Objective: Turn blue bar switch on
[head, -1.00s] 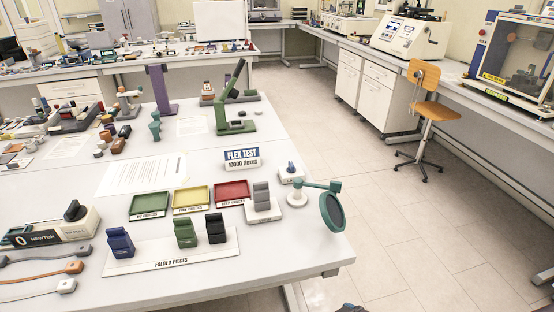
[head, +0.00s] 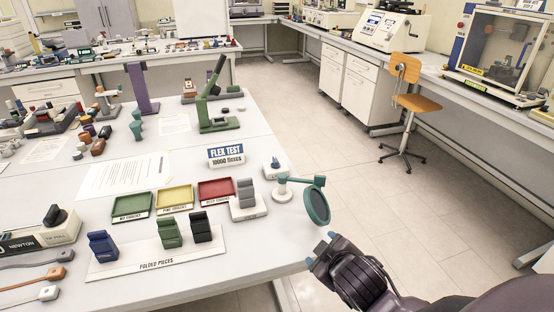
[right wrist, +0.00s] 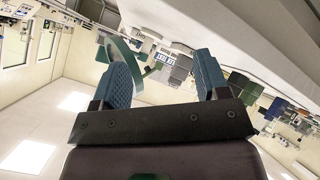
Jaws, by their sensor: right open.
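The blue bar switch (head: 275,162) is a small blue knob on a small white base (head: 273,171) near the table's right edge, just right of the FLEX TEST sign. I cannot tell its setting at this size. My right gripper (head: 320,249) is at the table's front right corner, below the switch in the picture and well apart from it. In the right wrist view its two blue fingers (right wrist: 163,76) are spread with nothing between them. I cannot make out the switch clearly in that view. My left gripper is not in view.
A green magnifier (head: 317,205) on a jointed stand is between my right gripper and the switch. A grey block on a white base (head: 247,208) stands left of the magnifier. The FLEX TEST sign (head: 226,155) is near the switch. Open floor lies right of the table.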

